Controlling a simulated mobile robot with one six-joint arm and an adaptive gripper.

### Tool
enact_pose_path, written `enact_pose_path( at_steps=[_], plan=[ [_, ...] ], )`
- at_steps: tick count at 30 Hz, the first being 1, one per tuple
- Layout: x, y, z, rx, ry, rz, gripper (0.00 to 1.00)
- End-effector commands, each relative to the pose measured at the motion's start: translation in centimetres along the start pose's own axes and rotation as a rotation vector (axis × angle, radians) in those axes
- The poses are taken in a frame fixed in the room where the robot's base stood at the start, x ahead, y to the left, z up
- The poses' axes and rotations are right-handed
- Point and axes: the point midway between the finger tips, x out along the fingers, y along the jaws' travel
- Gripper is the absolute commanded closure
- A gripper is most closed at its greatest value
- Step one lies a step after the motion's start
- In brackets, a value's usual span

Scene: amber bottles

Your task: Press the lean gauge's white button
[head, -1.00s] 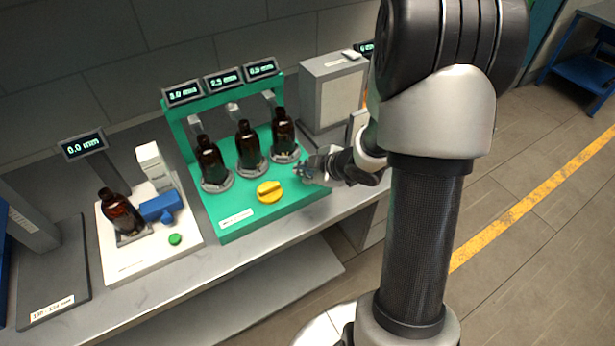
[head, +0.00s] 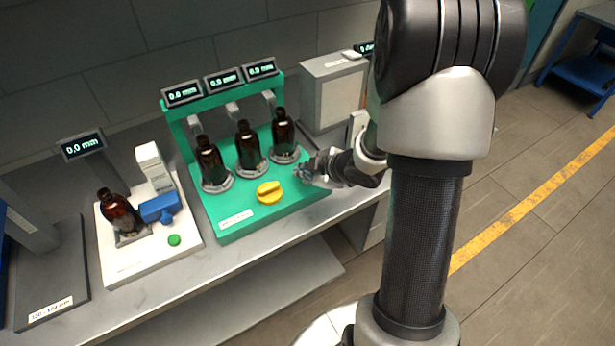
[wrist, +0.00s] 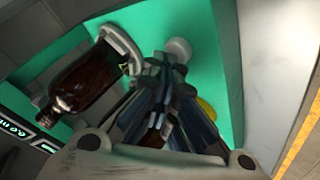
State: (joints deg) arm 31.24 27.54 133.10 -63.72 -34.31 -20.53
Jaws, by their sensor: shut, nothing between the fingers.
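The lean gauge is a green stand (head: 228,222) holding three amber bottles (head: 210,165) in round grey seats. The three displays (head: 223,79) above them read 0.0 mm. The round white button (wrist: 178,47) shows in the wrist view on the green base, just beyond my fingertips. In the head view my gripper hides it. My gripper (head: 308,174) is shut and empty over the stand's right end. Its fingertips also show in the wrist view (wrist: 164,66), right at the button's near edge; I cannot tell whether they touch it.
A yellow knob (head: 269,191) is on the stand's front. A white fixture (head: 118,262) with a bottle, blue clamp and green button stands left. A grey box (head: 333,95) stands behind right.

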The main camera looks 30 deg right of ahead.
Motion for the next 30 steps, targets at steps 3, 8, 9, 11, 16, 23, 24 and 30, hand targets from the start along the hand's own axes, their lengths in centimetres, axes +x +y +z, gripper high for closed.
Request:
enact_pose_path(
  at_steps=[3,8,9,11,16,23,24,30],
  plan=[
    [-0.5,0.3,-0.4,0.0,-0.001,-0.001,1.0],
    [-1.1,0.8,-0.8,0.0,-0.001,-0.001,1.0],
    [-1.2,0.8,-0.8,0.0,-0.001,-0.001,1.0],
    [-1.2,0.8,-0.8,0.0,0.0,-0.001,1.0],
    [-1.1,0.8,-0.8,0.0,0.0,0.0,1.0],
    [-1.6,1.2,-1.2,0.0,0.0,0.0,1.0],
    [-1.9,1.4,-1.4,0.0,0.0,0.0,1.0],
    [-3.4,2.5,-2.5,0.0,0.0,0.0,1.0]
  ],
)
